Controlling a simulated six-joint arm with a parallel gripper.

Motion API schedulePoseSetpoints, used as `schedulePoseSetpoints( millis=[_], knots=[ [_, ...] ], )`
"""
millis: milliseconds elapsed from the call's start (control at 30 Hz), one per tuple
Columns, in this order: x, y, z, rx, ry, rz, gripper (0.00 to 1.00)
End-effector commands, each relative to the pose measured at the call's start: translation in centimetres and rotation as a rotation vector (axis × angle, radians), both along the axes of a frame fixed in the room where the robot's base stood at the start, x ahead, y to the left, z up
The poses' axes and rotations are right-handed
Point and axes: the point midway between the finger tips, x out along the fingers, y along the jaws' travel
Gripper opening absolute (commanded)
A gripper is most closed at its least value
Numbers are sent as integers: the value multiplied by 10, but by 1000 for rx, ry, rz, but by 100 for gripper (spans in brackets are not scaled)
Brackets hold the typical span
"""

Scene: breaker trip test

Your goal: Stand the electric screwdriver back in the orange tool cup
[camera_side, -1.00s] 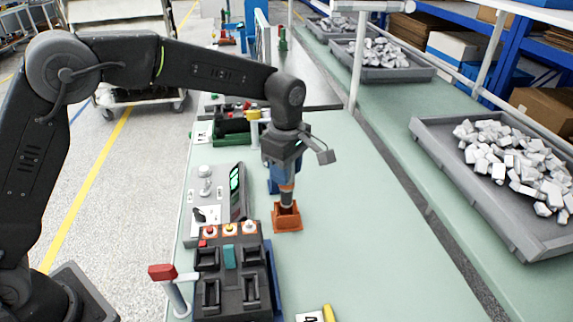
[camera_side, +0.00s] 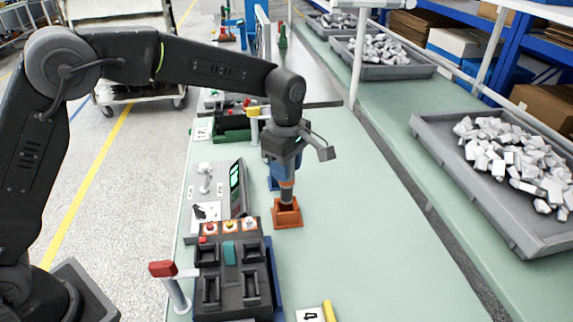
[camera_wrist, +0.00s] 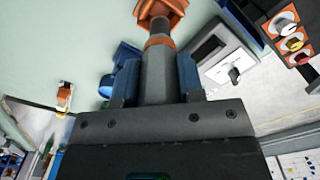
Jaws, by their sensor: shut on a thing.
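The orange tool cup (camera_side: 287,217) stands on the green bench, just right of the black test fixture. My gripper (camera_side: 284,172) is directly above it, pointing down, with its blue fingers shut on the electric screwdriver (camera_side: 287,190). The screwdriver is about upright, grey with an orange band, and its lower end is at the cup's mouth. In the wrist view the screwdriver (camera_wrist: 158,70) runs between the two blue fingers (camera_wrist: 158,80) toward the orange cup (camera_wrist: 160,12). How deep its tip sits inside the cup is hidden.
The black fixture (camera_side: 232,275) with buttons and a grey panel box (camera_side: 222,190) stand left of the cup. A red-topped post (camera_side: 170,285) is nearer. A green bin (camera_side: 232,130) lies behind. The bench right of the cup is clear.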

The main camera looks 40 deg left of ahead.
Motion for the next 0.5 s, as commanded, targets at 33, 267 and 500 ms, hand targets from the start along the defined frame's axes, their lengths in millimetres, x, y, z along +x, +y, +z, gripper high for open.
schedulePoseSetpoints(
  millis=[33,267,500],
  knots=[
    [0,0,1,-1,-2,0,12],
    [0,0,1,-1,-2,0,12],
    [1,0,-4,-1,-3,0,12]
  ],
)
